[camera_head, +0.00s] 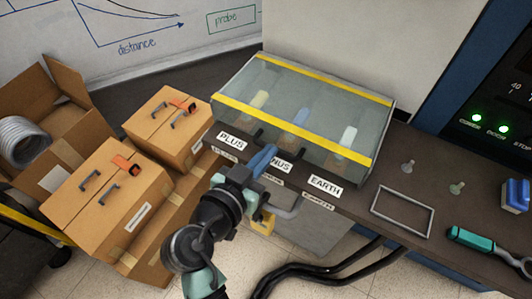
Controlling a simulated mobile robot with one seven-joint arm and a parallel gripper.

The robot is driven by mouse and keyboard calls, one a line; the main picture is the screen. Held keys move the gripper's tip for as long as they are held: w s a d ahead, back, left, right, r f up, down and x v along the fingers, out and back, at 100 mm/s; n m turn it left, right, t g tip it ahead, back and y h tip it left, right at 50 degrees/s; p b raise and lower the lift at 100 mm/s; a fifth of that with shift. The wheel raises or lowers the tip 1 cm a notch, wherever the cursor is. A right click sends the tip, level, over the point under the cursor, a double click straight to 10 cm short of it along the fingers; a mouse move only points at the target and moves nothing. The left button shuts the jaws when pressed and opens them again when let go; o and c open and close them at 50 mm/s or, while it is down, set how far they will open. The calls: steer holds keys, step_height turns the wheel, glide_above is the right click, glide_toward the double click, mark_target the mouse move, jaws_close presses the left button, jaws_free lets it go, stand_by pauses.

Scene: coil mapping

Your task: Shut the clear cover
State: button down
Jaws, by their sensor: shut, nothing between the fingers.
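The clear cover (325,100) is a see-through box with yellow strips along its edges, on the dark bench. It looks lowered over a yellow, a blue and a white piece, but I cannot tell whether its front edge is fully seated. Labels PLUS, one ending in NUS, and EARTH (325,187) are along the bench front below it. My gripper (264,160) is in front of the cover's lower front edge, close to the partly hidden middle label. Its blue fingers are shut with nothing between them. I cannot tell whether they touch the cover.
Cardboard boxes (108,190) stand at the left, with an open carton holding a grey coil (22,141). A grey rectangular frame (402,212), small clear pegs and a teal-handled tool (480,243) lie on the bench at the right. Black cables (320,268) run below the bench.

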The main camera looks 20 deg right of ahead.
stand_by(0.3)
step_height(320, 180, down, 3)
steer(key=b, duration=0.3)
steer(key=shift+f, duration=0.1)
